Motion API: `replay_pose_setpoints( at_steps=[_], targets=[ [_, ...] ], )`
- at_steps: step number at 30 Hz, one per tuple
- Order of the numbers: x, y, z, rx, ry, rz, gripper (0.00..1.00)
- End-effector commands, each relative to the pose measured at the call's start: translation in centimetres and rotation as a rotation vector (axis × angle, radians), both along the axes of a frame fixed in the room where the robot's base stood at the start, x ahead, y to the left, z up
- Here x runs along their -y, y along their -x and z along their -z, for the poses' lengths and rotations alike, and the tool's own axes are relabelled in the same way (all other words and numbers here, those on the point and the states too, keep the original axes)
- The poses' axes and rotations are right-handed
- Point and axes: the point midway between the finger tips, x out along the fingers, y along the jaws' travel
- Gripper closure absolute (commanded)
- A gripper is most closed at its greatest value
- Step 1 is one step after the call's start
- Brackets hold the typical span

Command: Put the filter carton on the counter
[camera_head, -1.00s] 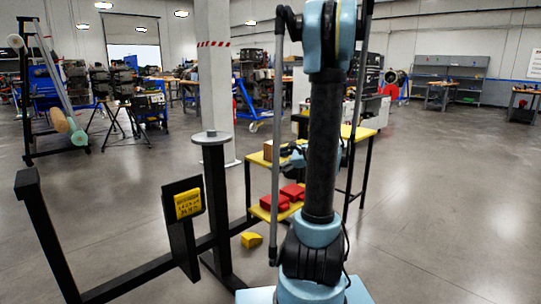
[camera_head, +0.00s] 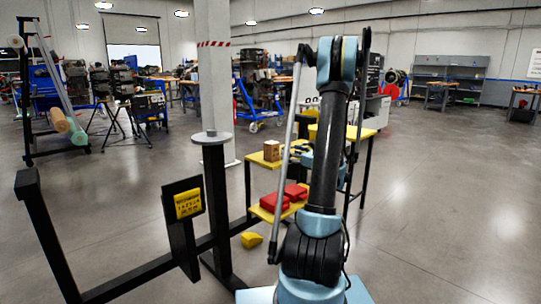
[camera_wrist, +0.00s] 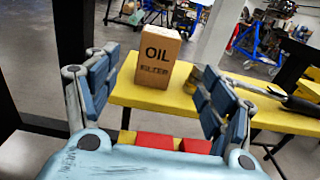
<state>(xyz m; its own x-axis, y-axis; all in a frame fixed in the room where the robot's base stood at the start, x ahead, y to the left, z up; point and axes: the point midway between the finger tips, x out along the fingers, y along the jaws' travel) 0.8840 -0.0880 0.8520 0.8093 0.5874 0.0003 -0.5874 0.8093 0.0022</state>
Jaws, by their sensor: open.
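The filter carton (camera_wrist: 157,58) is a brown box marked "OIL FILTER". It stands upright on a yellow tabletop (camera_wrist: 130,94) in the wrist view. It also shows in the head view (camera_head: 271,151), on the yellow top left of my arm. My gripper (camera_wrist: 152,80) is open and empty. Its blue-padded fingers frame the carton left and right in the wrist view, with the carton beyond them. In the head view, my arm hides most of the gripper. A higher yellow surface (camera_head: 368,131) shows behind my arm; I cannot tell which surface is the counter.
Red objects (camera_head: 284,197) lie on the lower yellow shelf. A dark tool (camera_wrist: 290,100) and a small round can (camera_wrist: 190,80) are right of the carton. A black stand (camera_head: 215,190) with a round top is left of the table. Open floor (camera_head: 450,200) lies right.

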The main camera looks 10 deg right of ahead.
Motion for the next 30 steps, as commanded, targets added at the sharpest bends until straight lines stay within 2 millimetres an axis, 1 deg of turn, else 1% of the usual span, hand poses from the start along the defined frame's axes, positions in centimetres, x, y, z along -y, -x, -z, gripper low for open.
replay_pose_setpoints(
  at_steps=[1,3,9,12,15,23,30],
  targets=[
    [-0.7,-0.7,0.0,0.0,0.0,-0.004,0.25],
    [-1.4,-1.7,0.0,0.001,0.001,-0.004,0.25],
    [-3.4,-4.5,0.0,0.0,0.001,-0.003,0.25],
    [-4.2,-5.6,0.0,0.0,0.001,-0.003,0.25],
    [-4.7,-6.2,0.0,0.0,0.001,-0.002,0.25],
    [-5.3,-7.2,-0.1,0.0,0.001,-0.001,0.25],
    [-7.3,-9.6,-0.2,0.0,0.001,-0.004,0.25]
  ],
)
